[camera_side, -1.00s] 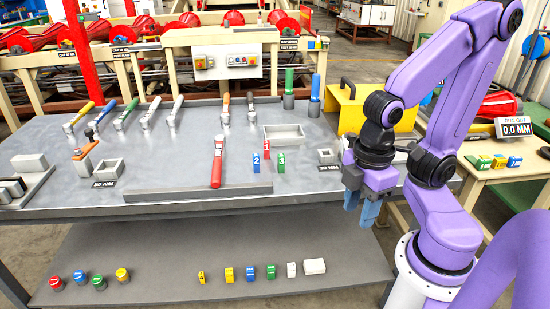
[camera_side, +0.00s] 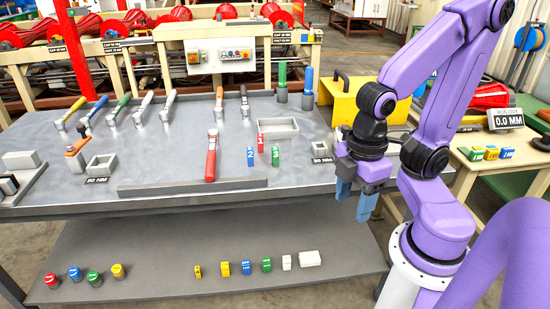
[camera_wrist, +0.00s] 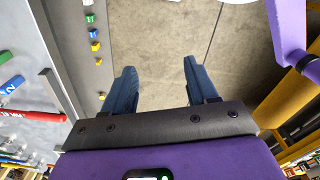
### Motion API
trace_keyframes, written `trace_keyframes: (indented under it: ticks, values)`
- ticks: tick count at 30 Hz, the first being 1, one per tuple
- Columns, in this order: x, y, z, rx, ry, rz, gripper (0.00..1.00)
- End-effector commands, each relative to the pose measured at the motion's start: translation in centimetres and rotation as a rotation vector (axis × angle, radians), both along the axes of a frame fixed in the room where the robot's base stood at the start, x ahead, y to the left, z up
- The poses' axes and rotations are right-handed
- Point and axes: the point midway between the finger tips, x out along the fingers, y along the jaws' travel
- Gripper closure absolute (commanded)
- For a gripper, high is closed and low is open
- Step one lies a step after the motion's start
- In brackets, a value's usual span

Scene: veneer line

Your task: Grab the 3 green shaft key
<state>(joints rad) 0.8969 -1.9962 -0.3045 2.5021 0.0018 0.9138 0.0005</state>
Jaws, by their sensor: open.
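The green shaft key (camera_side: 276,156), marked 3, stands upright on the grey bench top, right of the blue key (camera_side: 250,157) marked 2 and near the red key (camera_side: 261,143) marked 1. My gripper (camera_side: 355,197) is open and empty, fingers pointing down, beyond the bench's front right edge and to the right of the green key. In the wrist view, my gripper (camera_wrist: 159,67) shows two blue fingers apart with bare floor between them. The green key (camera_wrist: 12,82) shows at that view's left edge.
A red-handled hammer (camera_side: 211,158) lies left of the keys, over a low grey bar (camera_side: 190,187). An open grey tray (camera_side: 278,127) is behind the keys, and a small grey box (camera_side: 321,150) is to their right. A lower shelf (camera_side: 190,285) holds several coloured pieces.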

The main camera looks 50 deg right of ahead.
Motion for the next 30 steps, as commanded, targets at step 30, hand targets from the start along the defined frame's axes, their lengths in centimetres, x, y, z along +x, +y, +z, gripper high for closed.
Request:
trace_keyframes:
  ticks: [30]
  values:
    - [5.2,-1.6,-2.6,0.128,0.581,-1.275,0.42]
